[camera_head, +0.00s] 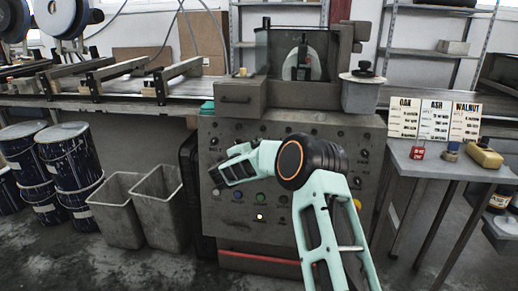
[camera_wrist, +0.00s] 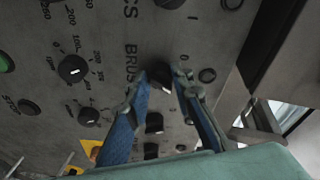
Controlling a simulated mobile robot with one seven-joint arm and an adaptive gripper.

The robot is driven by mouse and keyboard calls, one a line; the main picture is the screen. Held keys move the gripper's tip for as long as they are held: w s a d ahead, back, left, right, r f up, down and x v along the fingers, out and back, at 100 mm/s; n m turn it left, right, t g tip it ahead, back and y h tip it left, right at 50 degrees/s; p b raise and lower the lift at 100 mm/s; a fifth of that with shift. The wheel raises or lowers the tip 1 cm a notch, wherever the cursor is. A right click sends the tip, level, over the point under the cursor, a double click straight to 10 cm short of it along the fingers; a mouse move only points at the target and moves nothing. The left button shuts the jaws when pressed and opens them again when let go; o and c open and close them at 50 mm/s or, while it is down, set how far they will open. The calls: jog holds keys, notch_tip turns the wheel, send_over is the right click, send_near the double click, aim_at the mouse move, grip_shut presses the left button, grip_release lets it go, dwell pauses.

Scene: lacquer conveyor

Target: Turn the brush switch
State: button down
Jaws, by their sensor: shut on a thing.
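The brush switch (camera_wrist: 159,73) is a dark knob on the grey control panel (camera_head: 282,160). It sits between my fingertips, just beside the panel lettering "BRUS", the rest of which is hidden. My gripper (camera_wrist: 163,84) is shut on this knob, with one blue-padded finger on each side. In the head view my gripper (camera_head: 218,177) reaches to the left side of the panel front and hides the switch there. The exact angle of the knob is hard to read.
Other knobs surround it, including a dial with numbers (camera_wrist: 72,69) and a green button (camera_wrist: 5,63). Grey bins (camera_head: 160,208) and dark drums (camera_head: 75,160) stand left of the machine. A side table (camera_head: 440,165) with small containers is at the right.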

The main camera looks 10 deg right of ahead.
jog(key=c, duration=1.7)
grip_release()
jog(key=v, duration=1.2)
